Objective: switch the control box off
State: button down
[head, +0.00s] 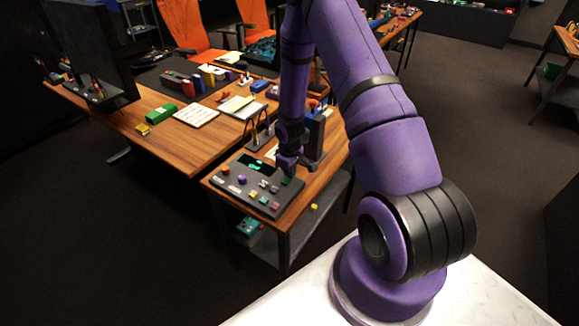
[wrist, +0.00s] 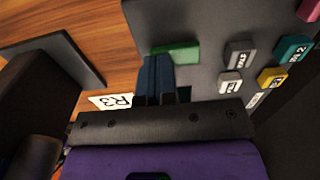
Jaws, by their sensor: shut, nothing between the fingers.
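The control box (head: 233,181) is a dark grey slanted panel with several coloured buttons and a small dark display with green marks (head: 257,163), on the wooden side table. My gripper (head: 287,172) is shut and empty, pointing down at the box's right end. In the wrist view, the blue-grey fingertips (wrist: 157,62) are together beside a green part (wrist: 181,52) on the grey panel (wrist: 195,22). I cannot tell whether they touch it. Grey keys (wrist: 238,56), a yellow key (wrist: 271,77) and a teal key (wrist: 293,47) lie to the right; their lettering is hard to read.
A white label reading R3 (wrist: 111,102) lies by the fingers. A dark upright block (head: 313,135) and a thin dark stand (head: 258,133) are behind the box. The larger desk (head: 160,128) holds papers, a green box (head: 156,113) and binders.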

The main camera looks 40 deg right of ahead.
jog(key=shift+f, duration=0.1)
jog(key=shift+f, duration=0.15)
dwell(0.3)
jog(key=shift+a, duration=0.15)
jog(key=shift+s+a+r, duration=0.25)
jog(key=shift+a+r, duration=0.1)
jog(key=shift+a, duration=0.15)
dwell(0.3)
jog(key=shift+w+r, duration=0.1)
jog(key=shift+r, duration=0.2)
notch_tip(320, 180, up, 13)
jog(key=d, duration=0.1)
jog(key=shift+w+d+r, duration=0.15)
jog(key=shift+w+d, duration=0.1)
jog(key=shift+d, duration=0.15)
